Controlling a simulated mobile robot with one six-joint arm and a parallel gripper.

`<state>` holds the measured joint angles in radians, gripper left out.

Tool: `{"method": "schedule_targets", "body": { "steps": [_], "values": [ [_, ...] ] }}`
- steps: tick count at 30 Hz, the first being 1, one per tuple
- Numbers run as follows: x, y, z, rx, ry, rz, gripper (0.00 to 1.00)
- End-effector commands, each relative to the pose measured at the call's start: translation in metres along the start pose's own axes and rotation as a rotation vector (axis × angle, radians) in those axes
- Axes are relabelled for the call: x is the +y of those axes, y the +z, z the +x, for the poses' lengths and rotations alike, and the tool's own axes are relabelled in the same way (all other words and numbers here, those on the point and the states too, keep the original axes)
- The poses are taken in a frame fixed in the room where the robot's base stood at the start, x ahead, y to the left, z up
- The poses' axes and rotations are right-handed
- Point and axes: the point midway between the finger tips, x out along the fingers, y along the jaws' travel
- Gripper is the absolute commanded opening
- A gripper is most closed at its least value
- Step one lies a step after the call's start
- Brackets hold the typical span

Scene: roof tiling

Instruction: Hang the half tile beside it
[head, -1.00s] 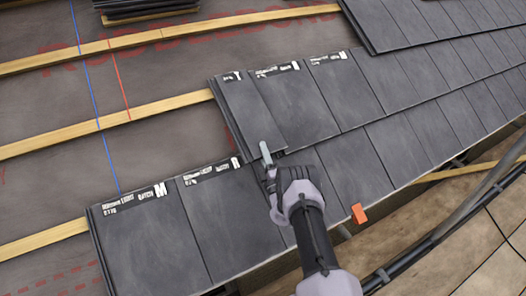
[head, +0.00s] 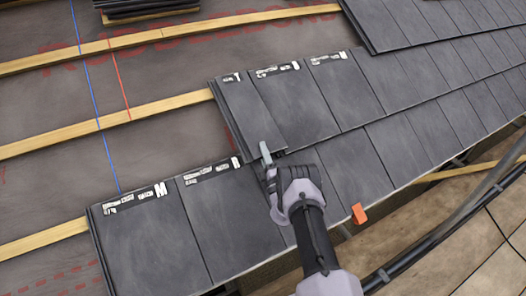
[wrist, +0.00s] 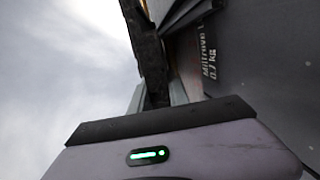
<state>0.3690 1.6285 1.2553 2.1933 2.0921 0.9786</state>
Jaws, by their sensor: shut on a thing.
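The half tile (head: 249,112) is a narrow dark grey slate with a white label at its top. It lies at the left end of the middle course, directly left of a full-width tile (head: 296,103). Its top is at the wooden batten's end, and its lower end overlaps the course below. My gripper (head: 265,154) is shut on its lower edge. In the wrist view my gripper (wrist: 166,98) shows close up against a dark tile edge (wrist: 150,55); the exact contact is partly hidden.
The lower course (head: 145,240) extends further left, with white labels on top. Bare battens (head: 110,115) and brown underlay with a blue and a red line lie to the left. A tile stack (head: 150,8) stands at the top. An orange clip (head: 359,213) sits at the eave.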

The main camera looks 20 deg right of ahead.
Motion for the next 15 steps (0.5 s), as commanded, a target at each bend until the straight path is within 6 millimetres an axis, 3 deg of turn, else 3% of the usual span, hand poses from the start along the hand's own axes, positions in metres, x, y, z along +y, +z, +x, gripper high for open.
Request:
{"method": "schedule_targets", "body": {
  "steps": [13, 14, 15],
  "values": [
    [0.0006, 0.0008, -0.0016, -0.001, 0.003, 0.0, 0.0],
    [0.0006, 0.0008, -0.0018, -0.001, 0.003, -0.001, 0.24],
    [0.0006, 0.0008, -0.0017, -0.001, 0.003, -0.001, 0.31]
  ]
}}
